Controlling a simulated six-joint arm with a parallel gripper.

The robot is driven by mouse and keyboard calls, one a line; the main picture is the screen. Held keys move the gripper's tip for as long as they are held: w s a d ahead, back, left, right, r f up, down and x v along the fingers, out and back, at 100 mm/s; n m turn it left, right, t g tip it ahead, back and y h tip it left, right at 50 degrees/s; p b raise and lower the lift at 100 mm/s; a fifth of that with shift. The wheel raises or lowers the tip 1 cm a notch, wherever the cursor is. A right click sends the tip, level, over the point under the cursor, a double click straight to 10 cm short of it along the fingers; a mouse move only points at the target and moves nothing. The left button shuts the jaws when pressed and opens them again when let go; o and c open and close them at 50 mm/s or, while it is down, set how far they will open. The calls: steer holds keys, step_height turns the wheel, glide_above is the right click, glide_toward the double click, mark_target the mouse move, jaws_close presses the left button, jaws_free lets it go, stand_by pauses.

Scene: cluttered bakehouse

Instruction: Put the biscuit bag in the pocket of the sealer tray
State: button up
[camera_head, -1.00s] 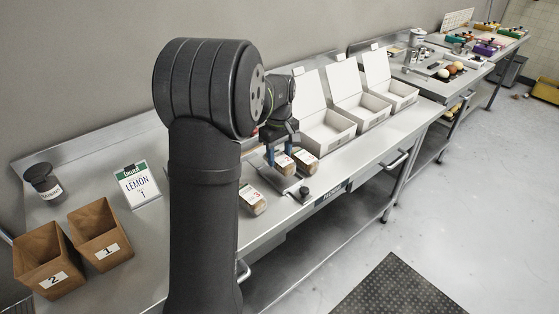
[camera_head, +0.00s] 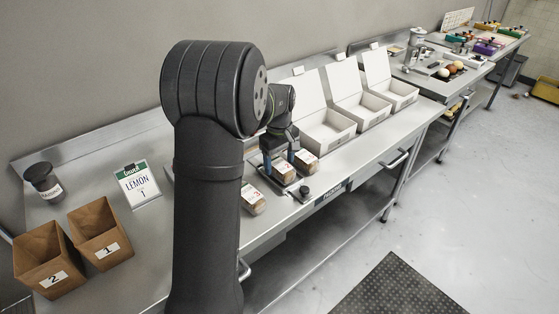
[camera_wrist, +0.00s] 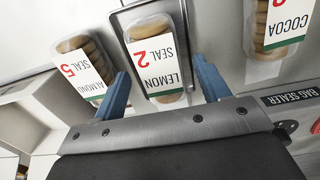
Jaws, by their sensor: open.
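The lemon biscuit bag (camera_wrist: 155,62), labelled LEMON SEAL 2, lies inside the raised rim of the metal sealer tray (camera_wrist: 117,24) in the wrist view. In the head view the bag (camera_head: 284,172) shows between my fingers, partly hidden by them. My gripper (camera_head: 279,163) is open, low over the tray, with one blue finger on each side of the bag. In the wrist view, the fingers of my gripper (camera_wrist: 165,85) stand apart from the bag's sides, with small gaps. Whether the bag lies fully flat in the pocket is hard to tell.
An almond bag (camera_wrist: 85,62) and a cocoa bag (camera_wrist: 277,27) lie close on either side of the tray. A dark knob (camera_head: 304,191) stands at the tray's front. Open white boxes (camera_head: 325,133) stand behind. Brown bins (camera_head: 100,235) and a lemon order card (camera_head: 138,185) are at left.

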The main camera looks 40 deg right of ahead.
mark_target(280, 164)
step_height(280, 164, up, 12)
stand_by(0.4)
step_height(280, 164, down, 12)
steer(key=shift+f, duration=0.1)
steer(key=shift+r, duration=2.05)
steer(key=shift+f, duration=0.1)
